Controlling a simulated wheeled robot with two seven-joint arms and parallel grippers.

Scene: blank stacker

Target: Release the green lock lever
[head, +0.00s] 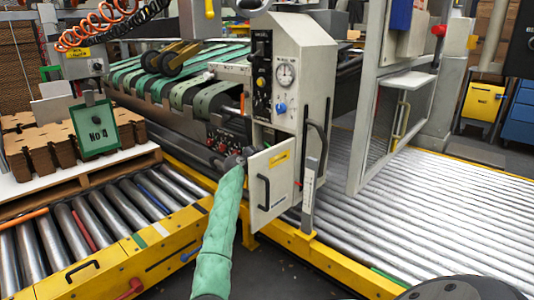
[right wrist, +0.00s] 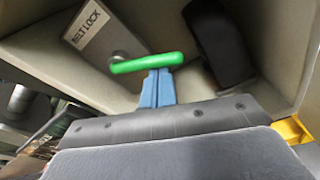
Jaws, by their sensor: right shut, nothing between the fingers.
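In the right wrist view the green lock lever (right wrist: 147,63) is a bright green bar, lying nearly level in the picture, with a round grey pivot by its left end. A white label (right wrist: 88,23) reading "BELT LOCK" is beside it. My right gripper (right wrist: 158,75) has blue fingers, shut together with nothing between them. Their tips meet the lever's right half in the picture; I cannot tell whether they touch. In the head view a green-sleeved arm (head: 220,230) reaches up to the grey control cabinet (head: 290,45); its gripper and the lever cannot be made out there. My left gripper is not in view.
The cabinet's open door (head: 270,182) stands right of the arm's end. A black block (right wrist: 218,42) is right of the lever in the wrist view. Yellow-framed roller conveyors (head: 125,255) run left and right; cardboard stacks (head: 40,150) stand on a pallet at left.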

